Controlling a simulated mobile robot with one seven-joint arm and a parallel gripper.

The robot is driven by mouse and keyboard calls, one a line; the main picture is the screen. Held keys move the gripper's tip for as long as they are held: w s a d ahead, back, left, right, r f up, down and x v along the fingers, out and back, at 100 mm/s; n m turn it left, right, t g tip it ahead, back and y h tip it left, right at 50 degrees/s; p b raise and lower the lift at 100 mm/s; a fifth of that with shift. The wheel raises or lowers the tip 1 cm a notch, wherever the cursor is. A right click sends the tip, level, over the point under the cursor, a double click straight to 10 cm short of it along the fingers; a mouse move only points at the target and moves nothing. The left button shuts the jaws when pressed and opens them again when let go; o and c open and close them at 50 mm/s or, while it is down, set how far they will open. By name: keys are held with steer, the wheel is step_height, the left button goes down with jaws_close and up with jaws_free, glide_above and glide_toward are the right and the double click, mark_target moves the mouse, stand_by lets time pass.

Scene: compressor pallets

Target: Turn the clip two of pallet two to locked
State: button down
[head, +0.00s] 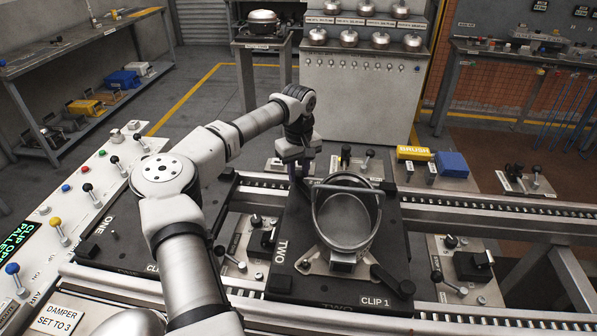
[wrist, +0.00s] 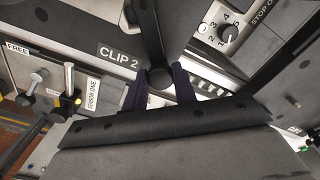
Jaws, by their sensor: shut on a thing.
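Pallet two (head: 270,268) is a dark plate marked TWO, bearing a grey metal pot with a raised hoop handle (head: 345,215). The CLIP 1 label is at its front edge. My gripper (head: 299,178) is at the pallet's back left corner, beside the pot. In the wrist view the two dark fingers of my gripper (wrist: 160,88) are shut on the round end of a black lever, clip two (wrist: 150,35). The CLIP 2 label (wrist: 119,56) is just left of the lever. In the head view my gripper hides clip two. No locked marking is readable.
Pallet one (head: 125,240) lies to the left, near a white control panel (head: 75,215) with levers. Roller rails (head: 450,205) run to the right. A yellow brush block (head: 414,153) and a blue block (head: 452,164) stand behind. A numbered dial (wrist: 229,33) is near the lever.

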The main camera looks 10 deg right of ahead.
mark_target(299, 173)
steer(key=shift+n, duration=0.9)
steer(key=c, duration=1.1)
jaws_free()
step_height(299, 173, up, 14)
steer(key=b, duration=0.2)
steer(key=shift+b, duration=0.3)
steer(key=shift+f, duration=0.15)
